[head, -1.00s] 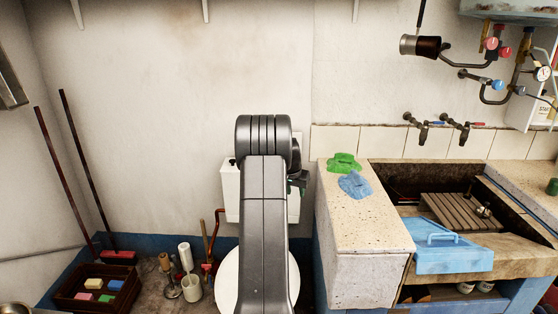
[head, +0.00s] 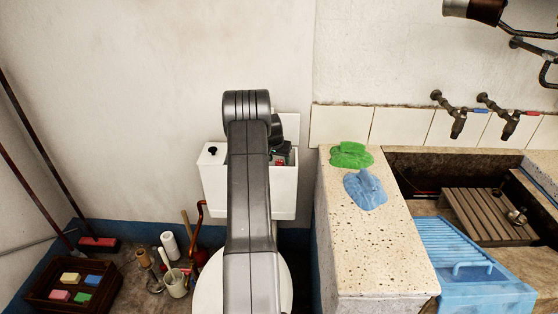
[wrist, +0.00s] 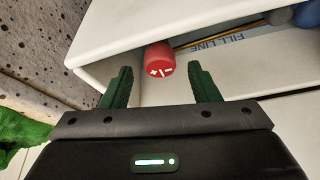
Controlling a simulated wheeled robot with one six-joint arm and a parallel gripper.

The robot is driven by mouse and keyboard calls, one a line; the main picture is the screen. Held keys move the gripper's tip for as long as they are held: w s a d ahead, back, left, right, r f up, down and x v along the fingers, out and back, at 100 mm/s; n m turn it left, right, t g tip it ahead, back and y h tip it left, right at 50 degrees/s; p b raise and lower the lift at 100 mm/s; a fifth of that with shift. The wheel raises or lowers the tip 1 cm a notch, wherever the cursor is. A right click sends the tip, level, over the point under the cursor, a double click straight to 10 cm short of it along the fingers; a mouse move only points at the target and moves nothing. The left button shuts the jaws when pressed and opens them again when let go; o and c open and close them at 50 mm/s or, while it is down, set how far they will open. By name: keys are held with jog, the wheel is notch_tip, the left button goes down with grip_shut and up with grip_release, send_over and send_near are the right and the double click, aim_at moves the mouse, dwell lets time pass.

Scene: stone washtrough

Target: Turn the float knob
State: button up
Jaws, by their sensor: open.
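The red float knob (wrist: 158,58) has white plus and minus marks and sits at the open edge of the white cistern (wrist: 240,22) in the wrist view. My gripper (wrist: 160,72) is open, with its green fingers apart to the left and right of the knob. The knob appears just beyond the fingertips, and no contact shows. In the head view a small red patch, likely the knob (head: 280,162), shows beside my arm at the cistern (head: 286,200). My arm hides the cistern's middle.
A speckled stone counter (head: 375,240) with a green cloth (head: 351,155) and a blue cloth (head: 365,190) stands close right of the cistern. A strip marked "FILL LINE" (wrist: 225,47) lies inside the cistern. Brushes and a crate (head: 55,296) stand at left.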

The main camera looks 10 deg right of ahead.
jog(key=shift+x, duration=1.1)
jog(key=shift+c, duration=0.4)
jog(key=c, duration=0.9)
